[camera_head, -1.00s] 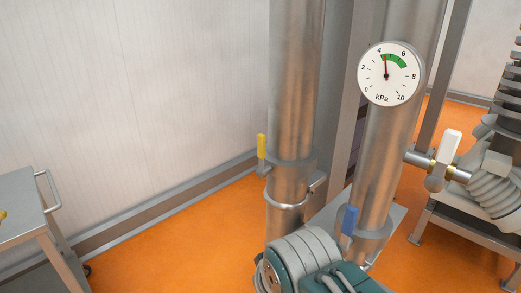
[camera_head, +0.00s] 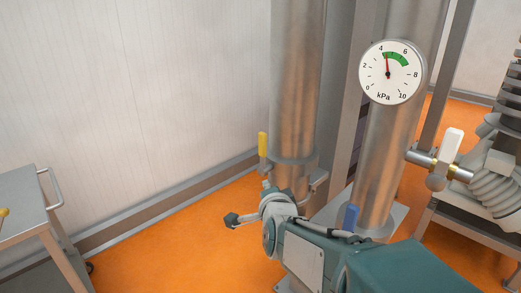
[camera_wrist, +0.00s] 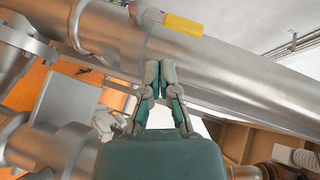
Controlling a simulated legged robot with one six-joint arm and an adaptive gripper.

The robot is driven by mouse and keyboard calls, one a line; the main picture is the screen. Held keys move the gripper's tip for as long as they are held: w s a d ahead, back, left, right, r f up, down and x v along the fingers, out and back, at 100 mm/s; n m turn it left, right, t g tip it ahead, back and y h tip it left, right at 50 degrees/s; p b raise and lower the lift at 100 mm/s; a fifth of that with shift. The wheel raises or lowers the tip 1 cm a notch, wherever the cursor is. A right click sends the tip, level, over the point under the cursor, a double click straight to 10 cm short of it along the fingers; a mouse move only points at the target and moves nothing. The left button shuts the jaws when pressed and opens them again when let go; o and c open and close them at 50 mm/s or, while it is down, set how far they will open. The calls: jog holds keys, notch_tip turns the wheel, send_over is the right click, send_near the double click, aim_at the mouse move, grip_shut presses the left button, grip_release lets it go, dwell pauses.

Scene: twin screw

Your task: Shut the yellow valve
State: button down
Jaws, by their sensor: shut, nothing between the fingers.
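The yellow valve handle (camera_head: 263,144) stands upright on the left side of the left steel pipe (camera_head: 297,70). In the wrist view the yellow handle (camera_wrist: 183,25) lies near the top, beyond my fingertips and apart from them. My gripper (camera_wrist: 160,69) is shut and empty, with its fingertips in front of the pipe in that view. In the head view my gripper (camera_head: 231,220) is the dark tip left of the pipe's lower part, below the yellow handle.
A blue-handled valve (camera_head: 351,216) sits low on the right pipe. A white-handled valve (camera_head: 450,146) sticks out to the right. A gauge (camera_head: 391,72) reads a little above 4 kPa. A grey cart (camera_head: 28,200) stands at left. Orange floor between cart and pipe is free.

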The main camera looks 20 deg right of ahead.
jog(key=d+m+h, duration=0.1)
jog(key=d+m+t+h, duration=0.1)
jog(key=d+m, duration=0.1)
jog(key=w+d+r+m+h, duration=0.1)
jog(key=m, duration=0.1)
jog(key=shift+w+d, duration=0.1)
jog(key=shift+d, duration=0.1)
send_near(266, 154)
jog(key=w+d+r, duration=0.2)
jog(key=w+d, duration=0.1)
jog(key=d, duration=0.2)
jog(key=w, duration=0.1)
jog(key=w+a, duration=0.1)
jog(key=w, duration=0.1)
jog(key=shift+w+a, duration=0.2)
jog(key=shift+w, duration=0.1)
